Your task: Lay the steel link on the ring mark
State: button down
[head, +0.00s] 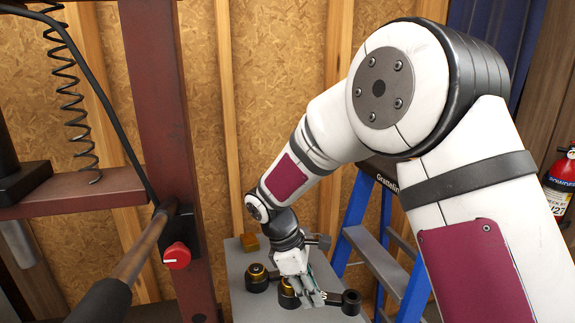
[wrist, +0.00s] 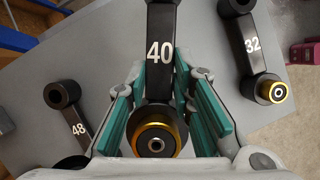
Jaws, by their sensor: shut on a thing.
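My gripper (wrist: 161,82) is shut on the dark link marked 40 (wrist: 160,50), its teal-padded fingers along both sides of the bar. The link's gold-ringed end (wrist: 155,138) is close to the wrist camera, and its other end runs off the top. In the head view my gripper (head: 310,292) is low over the grey table, with the link's plain end (head: 350,301) sticking out to the right. I cannot tell whether the link touches the table. No ring mark is visible in either view. Which link is steel cannot be told from the pictures.
A link marked 32 (wrist: 251,45) with a gold-ringed end lies to the right in the wrist view. A link marked 48 (wrist: 80,125) lies to the left. A blue ladder (head: 360,225) stands beside the table.

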aim_at(361, 321)
jog(key=d+f+m+g+y, duration=0.1)
jog(key=d+f+m, duration=0.1)
jog(key=d+m, duration=0.2)
jog(key=d+f+m+g+y, duration=0.1)
jog(key=d+m, duration=0.3)
jog(key=m, duration=0.2)
jog(key=d+f+m+g+y, duration=0.1)
jog(key=d+f+m+y, duration=0.1)
jog(key=d+m, duration=0.2)
jog(key=shift+w+d+f+m+g, duration=0.3)
jog(key=shift+w+d+m, duration=0.1)
jog(key=shift+d+f+m+y, duration=0.3)
jog(key=shift+d+m, duration=0.15)
jog(key=shift+m, duration=0.15)
jog(key=shift+s, duration=0.15)
